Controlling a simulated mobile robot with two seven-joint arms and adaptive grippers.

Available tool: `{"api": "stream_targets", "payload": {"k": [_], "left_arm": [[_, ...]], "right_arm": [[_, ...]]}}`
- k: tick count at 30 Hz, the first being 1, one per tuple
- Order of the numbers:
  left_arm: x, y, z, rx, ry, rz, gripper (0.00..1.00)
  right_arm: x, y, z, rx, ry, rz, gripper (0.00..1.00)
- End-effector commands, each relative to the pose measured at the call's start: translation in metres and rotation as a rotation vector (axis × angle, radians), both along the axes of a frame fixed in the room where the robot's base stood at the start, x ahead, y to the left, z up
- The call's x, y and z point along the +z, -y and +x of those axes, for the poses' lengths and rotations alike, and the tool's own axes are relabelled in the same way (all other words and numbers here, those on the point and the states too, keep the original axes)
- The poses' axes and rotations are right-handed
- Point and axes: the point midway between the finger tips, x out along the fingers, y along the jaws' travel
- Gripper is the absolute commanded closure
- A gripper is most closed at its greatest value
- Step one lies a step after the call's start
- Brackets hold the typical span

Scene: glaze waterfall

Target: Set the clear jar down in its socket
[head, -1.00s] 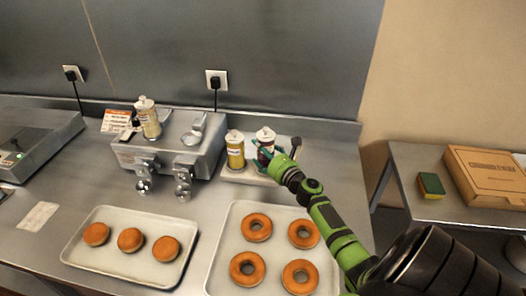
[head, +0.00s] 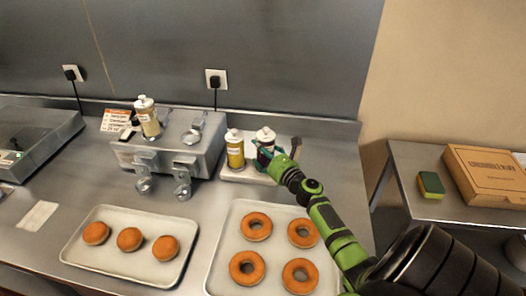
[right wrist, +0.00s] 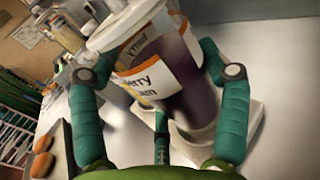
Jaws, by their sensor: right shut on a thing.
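My right gripper (head: 265,158) is shut on a clear-walled jar (head: 265,136) with a white lid, dark purple contents and an orange-and-white label. In the right wrist view the teal fingers of the gripper (right wrist: 160,85) are on both sides of the jar (right wrist: 185,92). The jar's lower end is at a pale round socket (right wrist: 205,135) on the white holder (head: 232,175). I cannot tell whether it is fully seated. A yellow jar (head: 235,150) with a white lid stands upright on the holder, left of the held jar. My left gripper is not in view.
Trays of buns (head: 75,250) and ring doughnuts (head: 216,255) lie in front. A side table (head: 400,160) is at right.

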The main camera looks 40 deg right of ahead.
Motion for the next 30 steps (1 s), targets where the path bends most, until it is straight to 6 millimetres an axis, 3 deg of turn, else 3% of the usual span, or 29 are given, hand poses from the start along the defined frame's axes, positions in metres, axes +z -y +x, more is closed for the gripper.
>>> {"api": "stream_targets", "payload": {"k": [30], "left_arm": [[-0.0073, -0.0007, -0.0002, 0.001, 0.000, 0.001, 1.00]], "right_arm": [[-0.0056, 0.0001, 0.0008, 0.001, 0.004, 0.000, 0.75]]}}
